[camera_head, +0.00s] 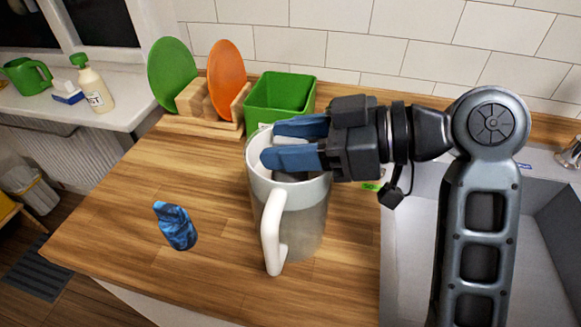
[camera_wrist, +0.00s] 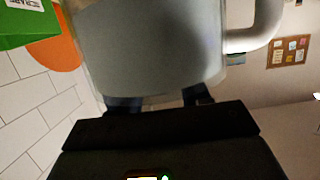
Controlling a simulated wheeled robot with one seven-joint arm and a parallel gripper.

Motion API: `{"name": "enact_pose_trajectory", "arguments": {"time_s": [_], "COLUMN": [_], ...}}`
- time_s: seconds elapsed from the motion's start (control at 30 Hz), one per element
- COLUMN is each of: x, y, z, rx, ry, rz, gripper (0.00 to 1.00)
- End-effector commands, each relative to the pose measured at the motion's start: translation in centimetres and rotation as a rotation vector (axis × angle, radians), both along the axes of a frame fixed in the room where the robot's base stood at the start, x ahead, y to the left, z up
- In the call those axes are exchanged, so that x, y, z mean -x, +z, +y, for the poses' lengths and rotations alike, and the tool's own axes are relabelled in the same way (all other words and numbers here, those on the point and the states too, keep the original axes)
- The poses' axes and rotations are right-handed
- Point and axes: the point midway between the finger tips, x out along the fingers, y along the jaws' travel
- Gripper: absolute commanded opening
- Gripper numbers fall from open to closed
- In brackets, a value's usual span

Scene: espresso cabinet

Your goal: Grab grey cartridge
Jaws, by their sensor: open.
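A pitcher (camera_head: 312,215) with a white handle and greyish see-through walls stands upright on the wooden counter. A small grey piece (camera_head: 290,143), perhaps the grey cartridge, shows between my fingers at the pitcher's open top; most of it is hidden. My gripper (camera_head: 270,144) reaches in from the right, level, with its two blue fingers apart over the pitcher's mouth. I cannot tell whether the fingers touch the grey piece. In the wrist view the pitcher (camera_wrist: 150,50) fills the upper middle, and the finger bases of my gripper (camera_wrist: 160,100) show dark below it.
A blue crumpled-looking item (camera_head: 175,226) lies left of the pitcher. Behind stand a green box (camera_head: 280,95) and a wooden rack (camera_head: 200,125) with green and orange plates. A sink (camera_head: 400,235) is at right.

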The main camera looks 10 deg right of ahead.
Motion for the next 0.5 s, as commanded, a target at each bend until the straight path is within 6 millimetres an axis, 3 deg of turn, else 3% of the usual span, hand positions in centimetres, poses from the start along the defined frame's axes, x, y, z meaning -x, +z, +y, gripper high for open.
{"name": "enact_pose_trajectory", "arguments": {"time_s": [0.07, 0.5], "x": [0.00, 0.01], "y": [-0.01, 0.00], "z": [-0.03, -0.05], "rx": [0.000, 0.000], "ry": [0.000, 0.000], "rz": [0.000, 0.000], "gripper": [0.47, 0.06]}}
